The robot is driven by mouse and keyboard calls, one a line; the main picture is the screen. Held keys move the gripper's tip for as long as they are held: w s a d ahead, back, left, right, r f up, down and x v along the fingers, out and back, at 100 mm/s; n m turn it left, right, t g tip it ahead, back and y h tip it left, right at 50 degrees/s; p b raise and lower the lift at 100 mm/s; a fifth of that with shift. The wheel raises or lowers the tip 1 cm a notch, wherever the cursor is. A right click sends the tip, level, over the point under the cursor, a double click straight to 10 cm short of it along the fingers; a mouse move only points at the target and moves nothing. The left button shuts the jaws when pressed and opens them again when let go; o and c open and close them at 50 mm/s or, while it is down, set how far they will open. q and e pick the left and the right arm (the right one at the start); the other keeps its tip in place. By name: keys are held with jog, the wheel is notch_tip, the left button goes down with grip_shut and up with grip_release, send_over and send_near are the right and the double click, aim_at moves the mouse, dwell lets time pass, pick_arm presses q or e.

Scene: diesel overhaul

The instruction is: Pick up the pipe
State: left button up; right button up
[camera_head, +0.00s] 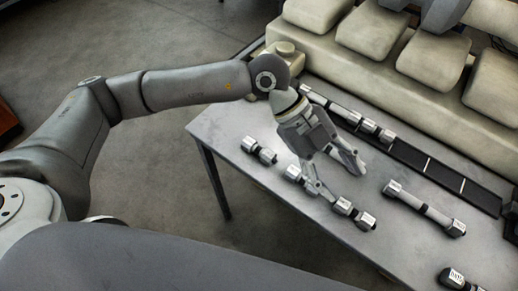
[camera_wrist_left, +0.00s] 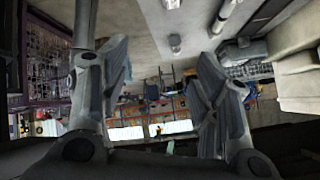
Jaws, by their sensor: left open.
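Several grey metal pipes with thicker end fittings lie on the table. Another pipe (camera_head: 425,209) lies apart to the right of the gripper. A third pipe (camera_head: 345,115) lies behind it along a dark strip. My left gripper is open and points down over the table, with no pipe visibly held. In the left wrist view its two fingers (camera_wrist_left: 160,80) are spread with nothing between them. I cannot tell which pipe the task means.
The grey table (camera_head: 235,125) carries a short fitted piece (camera_head: 258,150) at left and another (camera_head: 455,279) at the lower right. A dark slotted strip (camera_head: 410,157) and a large pale engine block (camera_head: 435,75) bound the table's far side. Floor is clear at left.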

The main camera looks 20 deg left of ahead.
pick_arm(q)
jog(key=w+a+f+n+t+y, duration=0.1)
jog(key=w+a+f+y, duration=0.15)
jog(key=a, duration=0.25)
jog(key=w+a+f+n+t+y, duration=0.1)
jog(key=w+a+y, duration=0.2)
jog(key=a, duration=0.2)
jog(key=n+t+y+p, duration=0.1)
jog(key=n+y+p, duration=0.1)
jog(key=n+y, duration=0.15)
send_over(259, 148)
jog(key=shift+m, duration=0.45)
jog(key=f, duration=0.5)
jog(key=shift+s+a+f, duration=0.15)
jog(key=shift+s+f, duration=0.05)
jog(key=shift+f, duration=0.35)
notch_tip(259, 148, down, 4)
jog(key=shift+r+p, duration=0.25)
jog(key=shift+p, duration=0.85)
jog(key=shift+w+f, duration=0.1)
jog(key=shift+f, duration=0.45)
jog(key=c, duration=1.3)
jog(key=shift+o, duration=0.2)
